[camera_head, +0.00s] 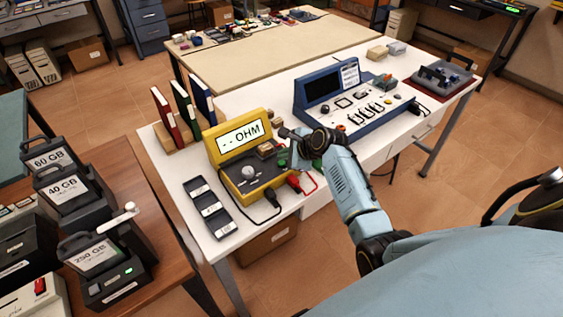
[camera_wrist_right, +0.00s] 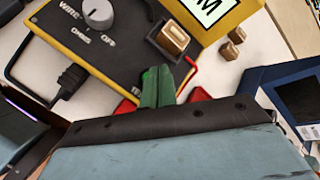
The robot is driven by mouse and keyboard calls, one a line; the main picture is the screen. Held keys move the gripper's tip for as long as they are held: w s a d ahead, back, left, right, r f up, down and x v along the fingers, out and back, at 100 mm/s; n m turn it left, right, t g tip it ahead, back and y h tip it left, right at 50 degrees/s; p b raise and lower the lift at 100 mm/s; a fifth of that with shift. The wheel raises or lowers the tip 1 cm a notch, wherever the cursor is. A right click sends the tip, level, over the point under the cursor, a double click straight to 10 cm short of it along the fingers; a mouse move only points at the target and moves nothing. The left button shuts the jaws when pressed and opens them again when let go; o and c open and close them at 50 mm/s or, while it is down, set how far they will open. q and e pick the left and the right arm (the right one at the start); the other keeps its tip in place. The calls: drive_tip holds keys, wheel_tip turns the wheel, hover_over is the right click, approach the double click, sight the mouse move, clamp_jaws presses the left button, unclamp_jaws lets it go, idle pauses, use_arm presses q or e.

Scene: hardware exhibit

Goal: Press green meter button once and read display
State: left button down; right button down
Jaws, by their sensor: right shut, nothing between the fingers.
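The yellow meter (camera_head: 228,165) lies on the white table, its display (camera_head: 240,135) reading "- - OHM". Its grey knob (camera_head: 249,171) also shows in the right wrist view (camera_wrist_right: 98,13), among labels such as "OHMS" and "OFF". A gold block (camera_wrist_right: 173,39) sits in a dark holder on the meter's face. My right gripper (camera_head: 290,157) is shut and empty, with its green fingers (camera_wrist_right: 160,87) over the meter's lower right part, beside a partly hidden label starting "TE". The green button is not clearly distinguishable from the fingers; I cannot tell contact. My left gripper is not in view.
Red clips with leads (camera_head: 295,183) lie at the meter's right. A blue console (camera_head: 352,100) stands to the right. Small gold blocks (camera_wrist_right: 229,50) lie beside the meter.

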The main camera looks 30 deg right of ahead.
sight(285, 166)
drive_tip(key=shift+f, duration=0.1)
drive_tip(key=shift+f, duration=0.3)
drive_tip(key=shift+f, duration=0.55)
idle(0.9)
drive_tip(key=shift+r+p, duration=0.9)
drive_tip(key=shift+p, duration=0.35)
wheel_tip(285, 166, up, 5)
drive_tip(key=p, duration=0.6)
